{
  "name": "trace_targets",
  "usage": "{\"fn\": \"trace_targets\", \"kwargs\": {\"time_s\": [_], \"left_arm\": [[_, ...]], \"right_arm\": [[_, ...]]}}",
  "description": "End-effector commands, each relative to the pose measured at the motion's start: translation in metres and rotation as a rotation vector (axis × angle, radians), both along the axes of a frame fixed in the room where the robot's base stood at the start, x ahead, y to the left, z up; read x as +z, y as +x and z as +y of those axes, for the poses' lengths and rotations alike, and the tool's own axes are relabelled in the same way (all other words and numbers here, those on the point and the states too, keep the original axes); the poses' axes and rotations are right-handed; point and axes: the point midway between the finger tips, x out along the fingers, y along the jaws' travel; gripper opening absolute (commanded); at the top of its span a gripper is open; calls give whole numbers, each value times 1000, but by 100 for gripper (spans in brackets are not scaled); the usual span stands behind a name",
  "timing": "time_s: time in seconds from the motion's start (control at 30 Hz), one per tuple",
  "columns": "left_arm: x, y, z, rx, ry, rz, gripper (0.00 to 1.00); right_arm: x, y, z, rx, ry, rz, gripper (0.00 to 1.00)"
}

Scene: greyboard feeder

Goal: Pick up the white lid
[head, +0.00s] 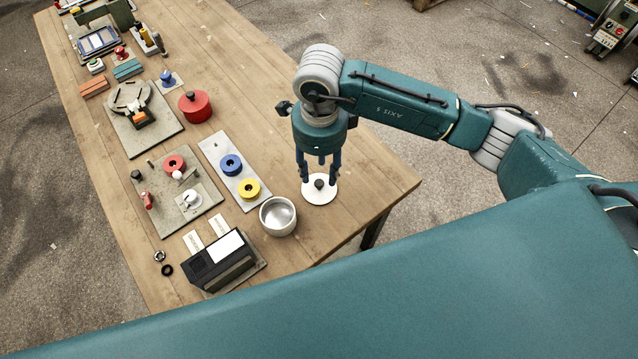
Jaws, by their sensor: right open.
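The white lid (321,195) is a flat round disc with a dark knob in its middle. It lies on the wooden table near the right edge, beside a metal bowl. My right gripper (319,180) points straight down over the lid, with its fingers open and spread around the knob. Whether the fingertips touch the lid or knob cannot be told. My left gripper is not in view.
The open metal bowl (278,217) stands just left of the lid. A grey board with a blue ring (231,165) and a yellow ring (249,188) lies further left. A red pot (195,106) and a black box (222,262) stand nearby. Bare table (365,180) lies right of the lid.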

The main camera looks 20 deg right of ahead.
Motion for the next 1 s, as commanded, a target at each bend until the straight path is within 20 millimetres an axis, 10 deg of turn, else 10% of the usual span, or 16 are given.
{"fn": "trace_targets", "kwargs": {"time_s": [0.73, 1.0], "left_arm": [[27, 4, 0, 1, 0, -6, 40], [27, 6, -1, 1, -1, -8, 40]], "right_arm": [[-58, 2, 0, 2, 2, 0, 41], [-57, 2, 1, 2, 3, 1, 2]]}}
